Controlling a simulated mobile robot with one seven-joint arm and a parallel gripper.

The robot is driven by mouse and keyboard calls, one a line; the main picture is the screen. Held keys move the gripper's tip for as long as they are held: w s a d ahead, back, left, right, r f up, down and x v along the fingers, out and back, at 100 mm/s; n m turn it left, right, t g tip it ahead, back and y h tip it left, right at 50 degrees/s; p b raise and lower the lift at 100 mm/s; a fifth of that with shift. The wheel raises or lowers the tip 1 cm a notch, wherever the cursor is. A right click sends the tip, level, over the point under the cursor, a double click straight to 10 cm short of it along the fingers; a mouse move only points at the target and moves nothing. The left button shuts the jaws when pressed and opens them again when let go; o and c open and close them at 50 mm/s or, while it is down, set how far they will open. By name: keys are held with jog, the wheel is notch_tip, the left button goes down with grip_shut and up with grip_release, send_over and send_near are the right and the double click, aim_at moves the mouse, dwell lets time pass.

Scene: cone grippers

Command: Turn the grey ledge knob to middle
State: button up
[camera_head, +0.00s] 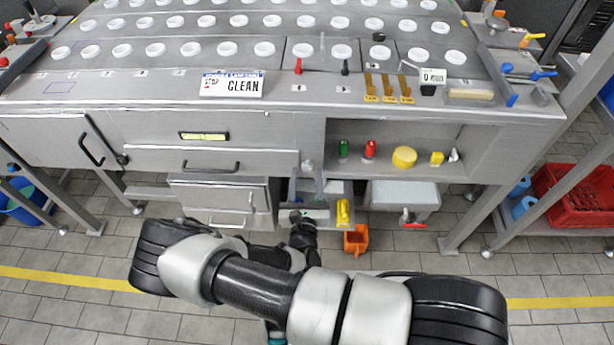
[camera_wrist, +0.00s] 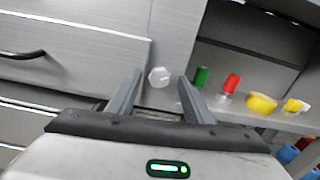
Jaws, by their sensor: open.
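The grey knob (camera_wrist: 159,77), pale and six-sided, shows in the wrist view on the grey panel left of the shelf opening. It also shows in the head view (camera_head: 308,166), small, just above my gripper. My gripper (camera_wrist: 160,79) is open, with one finger on each side of the knob in the picture. I cannot tell whether the fingertips reach around it or stop short of it; no contact shows. In the head view my gripper (camera_head: 301,217) is small and partly hidden by my arm. The knob's turn position is not readable.
Right of the knob, the shelf holds a green piece (camera_wrist: 201,77), a red piece (camera_wrist: 230,84) and a yellow round piece (camera_wrist: 261,103). A drawer handle (camera_head: 211,166) is to the left. A yellow object (camera_head: 344,212) and an orange bin (camera_head: 356,240) are lower right.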

jog(key=shift+w, duration=0.2)
jog(key=shift+c, duration=0.2)
jog(key=c, duration=1)
jog(key=shift+c, duration=0.2)
jog(key=shift+n, duration=0.3)
jog(key=n+p, duration=0.1)
jog(key=n, duration=0.4)
jog(key=shift+n+p, duration=0.3)
jog(key=shift+p, duration=0.1)
jog(key=n, duration=0.5)
jog(key=shift+n, duration=0.3)
